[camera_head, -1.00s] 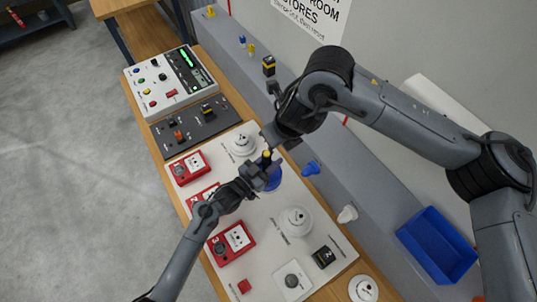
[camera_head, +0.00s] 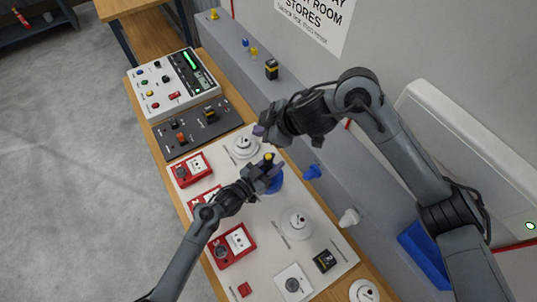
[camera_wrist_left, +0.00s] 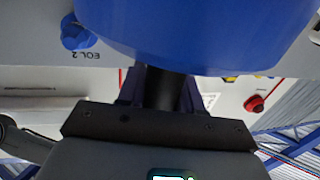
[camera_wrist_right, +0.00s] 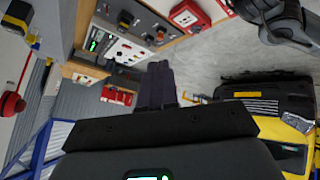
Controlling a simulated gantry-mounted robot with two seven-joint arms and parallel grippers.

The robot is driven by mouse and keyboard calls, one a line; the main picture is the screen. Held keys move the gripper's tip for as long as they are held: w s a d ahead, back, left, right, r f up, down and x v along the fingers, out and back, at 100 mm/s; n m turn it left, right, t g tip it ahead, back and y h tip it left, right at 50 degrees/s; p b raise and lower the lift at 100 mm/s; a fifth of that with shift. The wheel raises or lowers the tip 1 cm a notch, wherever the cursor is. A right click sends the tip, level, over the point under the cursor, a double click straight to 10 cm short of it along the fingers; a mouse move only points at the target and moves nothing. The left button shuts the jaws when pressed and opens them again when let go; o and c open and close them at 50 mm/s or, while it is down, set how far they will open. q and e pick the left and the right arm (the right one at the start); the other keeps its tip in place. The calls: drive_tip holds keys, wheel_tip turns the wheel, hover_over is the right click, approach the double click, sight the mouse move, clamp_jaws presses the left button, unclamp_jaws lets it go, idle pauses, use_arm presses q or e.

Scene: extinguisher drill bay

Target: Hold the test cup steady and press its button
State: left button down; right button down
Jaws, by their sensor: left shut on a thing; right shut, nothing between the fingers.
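The test cup (camera_head: 276,184) is blue with a yellow-topped part (camera_head: 268,157) showing above it, and sits over the white board. My left gripper (camera_head: 268,172) is shut on the cup's dark stem; the left wrist view shows the fingers around this stem, with the cup's large blue body (camera_wrist_left: 200,30) beyond. My right gripper (camera_head: 260,130) is shut and empty, above and apart from the cup. Its closed fingers (camera_wrist_right: 157,85) fill the middle of the right wrist view. Part of the cup's near side is hidden by my left gripper.
White round detectors (camera_head: 296,222) and red call points (camera_head: 232,244) are mounted on the board around the cup. A grey control panel (camera_head: 200,126) and a white panel (camera_head: 172,86) stand at the far end. A grey ledge (camera_head: 290,115) runs behind; a blue bin (camera_head: 425,255) is at right.

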sight(268, 157)
drive_tip(key=d+m, duration=0.1)
drive_tip(key=m, duration=0.3)
drive_tip(key=m+y, duration=0.1)
drive_tip(key=m, duration=0.3)
drive_tip(key=d+m+g, duration=0.1)
drive_tip(key=m, duration=0.3)
drive_tip(key=shift+w+d+f+y, duration=0.1)
drive_tip(key=shift+d+f+y, duration=0.15)
drive_tip(key=shift+d+y, duration=0.15)
drive_tip(key=shift+f, duration=4.4)
drive_tip(key=shift+f, duration=0.2)
drive_tip(key=shift+f, duration=0.25)
